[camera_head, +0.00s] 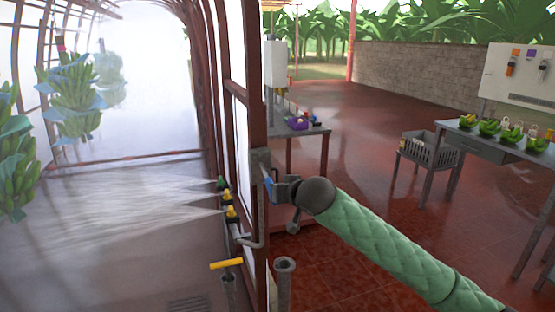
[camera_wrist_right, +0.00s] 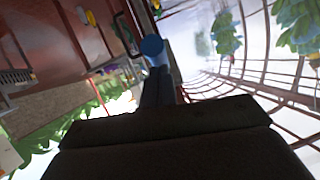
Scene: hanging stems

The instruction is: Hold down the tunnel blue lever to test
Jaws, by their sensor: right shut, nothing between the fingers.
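The blue lever (camera_head: 268,183) sits at a small grey box (camera_head: 260,162) on the red-brown tunnel post and angles downward. My right gripper (camera_head: 277,188) comes in from the right and is shut, with its tips at the lever. In the right wrist view the lever's round blue end (camera_wrist_right: 152,46) shows just beyond the shut fingers (camera_wrist_right: 160,72). The fingers look touching or very close to it; I cannot tell which. Spray nozzles (camera_head: 230,211) on the post send white water jets left into the tunnel. My left gripper is not in view.
A yellow-handled valve (camera_head: 227,264) stands below the nozzles. Banana bunches (camera_head: 75,95) hang inside the tunnel. A grey table (camera_head: 318,131) stands behind the post. A crate (camera_head: 430,150) and another table (camera_head: 480,145) stand at right. Red floor between is clear.

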